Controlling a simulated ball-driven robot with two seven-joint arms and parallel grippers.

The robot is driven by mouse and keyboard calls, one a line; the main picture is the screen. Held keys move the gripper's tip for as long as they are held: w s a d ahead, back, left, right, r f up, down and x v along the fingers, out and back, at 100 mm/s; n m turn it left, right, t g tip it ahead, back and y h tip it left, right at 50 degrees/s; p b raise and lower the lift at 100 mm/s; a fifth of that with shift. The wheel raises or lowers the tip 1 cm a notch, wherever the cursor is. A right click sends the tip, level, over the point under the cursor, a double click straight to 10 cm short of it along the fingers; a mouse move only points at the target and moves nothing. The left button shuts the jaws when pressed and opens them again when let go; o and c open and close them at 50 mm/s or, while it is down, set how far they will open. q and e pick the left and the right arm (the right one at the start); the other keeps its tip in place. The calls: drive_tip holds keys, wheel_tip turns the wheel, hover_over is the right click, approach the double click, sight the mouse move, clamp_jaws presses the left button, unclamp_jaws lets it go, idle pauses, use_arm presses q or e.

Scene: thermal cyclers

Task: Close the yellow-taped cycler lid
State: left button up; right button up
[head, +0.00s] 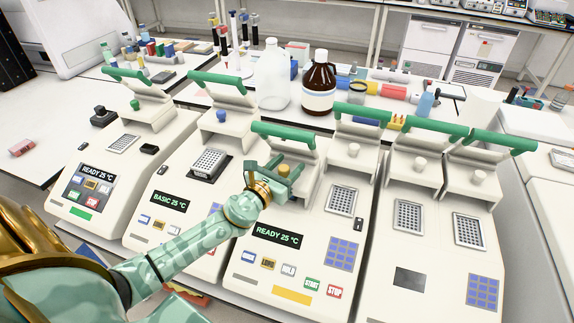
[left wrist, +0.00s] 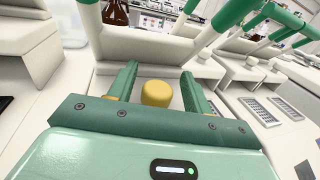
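The yellow-taped cycler (head: 317,249) stands in the middle of the row, with a yellow tape strip (head: 291,295) on its front and a "READY 25 °C" display. Its lid with a green handle (head: 284,135) is raised open. The lid's green bar also shows in the left wrist view (left wrist: 238,14). My left gripper (head: 283,167) is in front of the raised lid, fingers pointing at it. In the left wrist view its two green fingers (left wrist: 158,78) are apart, with the lid's yellow knob (left wrist: 157,94) between them and gaps visible at both sides. The left block is hidden behind my arm. My right gripper is not in view.
Other cyclers with raised green-handled lids stand close on both sides, one with a green strip (head: 82,213). A brown bottle (head: 319,82) and a clear jug (head: 273,76) stand on the bench behind.

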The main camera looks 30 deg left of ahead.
use_arm(q)
drive_tip(key=shift+s+a+f, duration=0.1)
drive_tip(key=shift+s, duration=0.2)
drive_tip(key=s+b, duration=0.3)
drive_tip(key=s, duration=1.2)
drive_tip(key=shift+s+a, duration=0.15)
drive_tip(key=shift+s, duration=0.2)
drive_tip(key=shift+s, duration=0.1)
